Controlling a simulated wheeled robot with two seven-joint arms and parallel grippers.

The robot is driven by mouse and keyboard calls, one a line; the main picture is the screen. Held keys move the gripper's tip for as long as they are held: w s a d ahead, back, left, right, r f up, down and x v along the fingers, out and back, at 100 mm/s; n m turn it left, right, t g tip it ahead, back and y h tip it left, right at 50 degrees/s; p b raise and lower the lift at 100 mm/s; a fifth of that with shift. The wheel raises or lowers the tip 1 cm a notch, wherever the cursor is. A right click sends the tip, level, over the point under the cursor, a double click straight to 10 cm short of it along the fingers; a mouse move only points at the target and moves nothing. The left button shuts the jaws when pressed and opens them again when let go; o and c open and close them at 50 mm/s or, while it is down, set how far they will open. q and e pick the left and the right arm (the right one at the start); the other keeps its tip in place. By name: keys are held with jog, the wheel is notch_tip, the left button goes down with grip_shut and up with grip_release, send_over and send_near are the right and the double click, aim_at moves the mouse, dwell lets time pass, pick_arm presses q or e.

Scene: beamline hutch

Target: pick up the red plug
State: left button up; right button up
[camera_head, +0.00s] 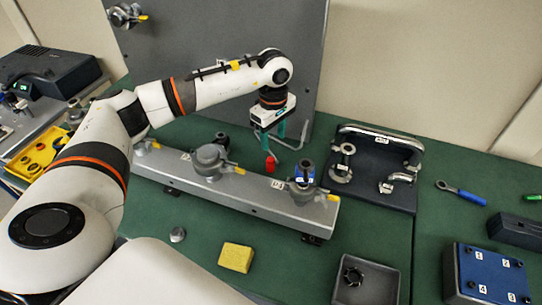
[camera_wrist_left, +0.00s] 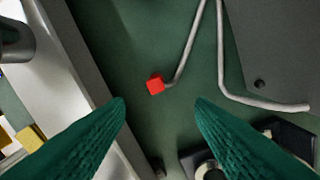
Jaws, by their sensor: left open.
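The red plug (camera_head: 270,163) is a small red block behind the long grey rail on the green bench top. In the left wrist view the red plug (camera_wrist_left: 155,85) sits at the end of a thin grey cable (camera_wrist_left: 186,50), just beyond the fingertips and roughly between them. My left gripper (camera_head: 284,146) points down above the bench close to the plug, and its teal fingers (camera_wrist_left: 160,105) are apart with nothing between them. The plug is fully visible in the wrist view. My right gripper is not in view.
The grey rail (camera_head: 240,190) with mounted fittings runs in front of the plug. A large grey panel (camera_head: 215,40) stands behind. A dark board with a handle (camera_head: 375,190) is to the right. A yellow block (camera_head: 236,257) and grey tray (camera_head: 368,280) lie in front.

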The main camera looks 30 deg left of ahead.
aim_at(270, 159)
pick_arm(q)
jog(key=f, duration=0.1)
jog(key=f+p, duration=0.1)
jog(key=f, duration=0.1)
jog(key=shift+s+d+f, duration=0.15)
jog(key=shift+s+f, duration=0.1)
jog(key=shift+f, duration=0.45)
jog(key=shift+w+f+p, duration=0.1)
jog(key=shift+f+p, duration=0.15)
jog(key=shift+p, duration=0.1)
jog(key=f, duration=0.1)
jog(key=f+p, duration=0.1)
jog(key=f, duration=0.1)
jog(key=f+p, duration=0.1)
jog(key=shift+a+f, duration=0.2)
jog(key=shift+a, duration=0.2)
jog(key=shift+f, duration=0.3)
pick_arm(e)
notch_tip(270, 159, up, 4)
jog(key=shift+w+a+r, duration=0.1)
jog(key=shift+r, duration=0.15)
pick_arm(q)
jog(key=shift+c, duration=0.9)
grip_shut()
